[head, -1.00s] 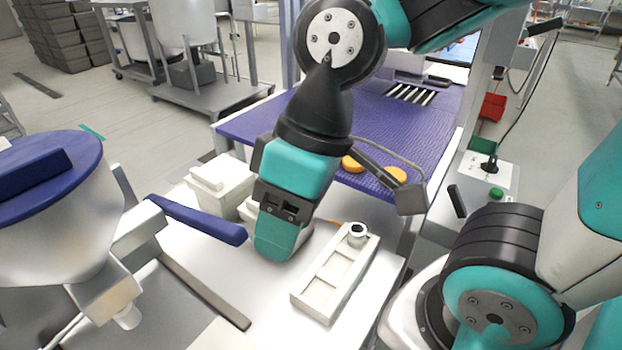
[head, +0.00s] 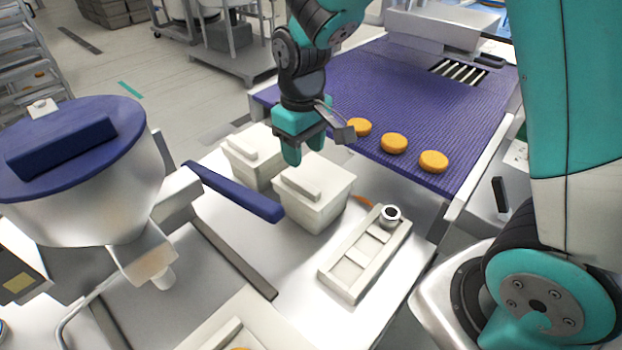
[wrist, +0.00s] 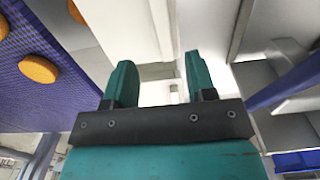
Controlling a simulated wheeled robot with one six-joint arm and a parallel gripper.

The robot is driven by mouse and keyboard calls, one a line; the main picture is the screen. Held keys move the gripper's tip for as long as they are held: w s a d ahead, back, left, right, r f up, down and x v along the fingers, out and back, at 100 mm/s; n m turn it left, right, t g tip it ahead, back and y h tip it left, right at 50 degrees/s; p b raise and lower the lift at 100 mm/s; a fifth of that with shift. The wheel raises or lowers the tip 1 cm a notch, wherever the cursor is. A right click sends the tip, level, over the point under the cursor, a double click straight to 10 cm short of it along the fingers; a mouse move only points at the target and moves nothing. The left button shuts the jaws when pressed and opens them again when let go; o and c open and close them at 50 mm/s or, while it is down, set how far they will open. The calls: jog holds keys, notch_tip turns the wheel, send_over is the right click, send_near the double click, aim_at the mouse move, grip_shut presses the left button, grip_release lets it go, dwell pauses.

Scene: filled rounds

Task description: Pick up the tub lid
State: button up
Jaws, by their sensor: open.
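Two white lidded tubs stand side by side on the steel table. The nearer tub (head: 312,212) has a pale lid (head: 320,178) with a raised bar handle on top. The farther tub (head: 258,168) has a similar lid (head: 252,141). My gripper (head: 304,152) points down above the far side of the nearer lid, its fingers apart and empty. In the wrist view my open gripper (wrist: 158,75) shows pale surfaces beyond the fingers; I cannot tell which part is the lid. Whether the fingertips touch it is unclear.
A white compartment tray (head: 340,278) with a small ring-shaped part lies right of the tubs. Orange rounds (head: 393,143) lie on the purple belt (head: 430,110) behind. Another white container (head: 270,325) is at the bottom edge.

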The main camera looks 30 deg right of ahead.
aim_at(304, 184)
jog(key=f, duration=0.4)
jog(key=f+p, duration=0.1)
jog(key=f, duration=0.3)
jog(key=shift+s+a+f, duration=0.1)
jog(key=shift+s+f, duration=0.1)
jog(key=shift+f, duration=0.15)
grip_shut()
